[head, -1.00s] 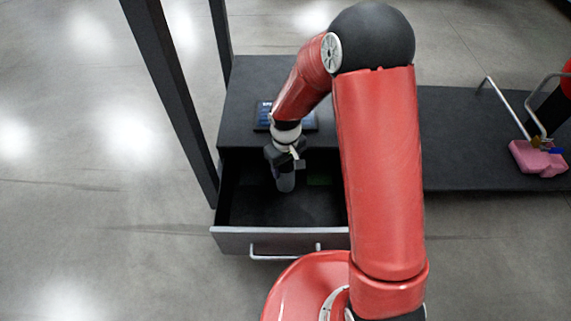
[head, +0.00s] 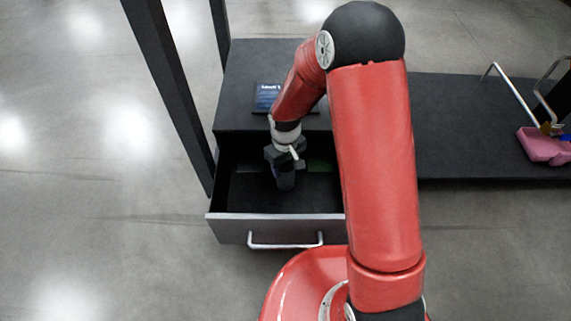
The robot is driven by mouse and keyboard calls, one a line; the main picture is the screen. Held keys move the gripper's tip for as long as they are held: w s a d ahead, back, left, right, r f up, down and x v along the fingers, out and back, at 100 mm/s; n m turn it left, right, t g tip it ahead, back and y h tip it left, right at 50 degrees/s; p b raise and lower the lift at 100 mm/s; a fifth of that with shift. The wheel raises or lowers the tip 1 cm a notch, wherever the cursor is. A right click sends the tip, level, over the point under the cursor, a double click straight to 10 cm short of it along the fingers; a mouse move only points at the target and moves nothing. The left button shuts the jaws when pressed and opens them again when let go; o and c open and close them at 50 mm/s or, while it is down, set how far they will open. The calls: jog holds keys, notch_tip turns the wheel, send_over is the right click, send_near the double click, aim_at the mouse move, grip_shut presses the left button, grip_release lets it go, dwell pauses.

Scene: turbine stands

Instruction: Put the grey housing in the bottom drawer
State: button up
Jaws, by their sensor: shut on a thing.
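The bottom drawer (head: 276,230) is pulled open, with a light grey front, a silver bar handle and a dark inside. My gripper (head: 284,165) points down over the drawer's inside, towards its back. It is shut on the grey housing (head: 285,180), a small dark grey upright piece that hangs below the fingers within the drawer opening. I cannot tell whether the housing touches the drawer floor. My arm hides the drawer's right side.
A dark cabinet top (head: 250,65) bears a dark panel with a blue screen (head: 267,96). Black posts (head: 170,90) stand at the left. A low dark platform (head: 460,130) runs right, with a pink object (head: 543,147) and metal rails. A green patch shows at the drawer's back.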

jog(key=shift+f, duration=0.25)
jog(key=o, duration=1.6)
jog(key=shift+r+p, duration=2.25)
jog(key=shift+r, duration=1.2)
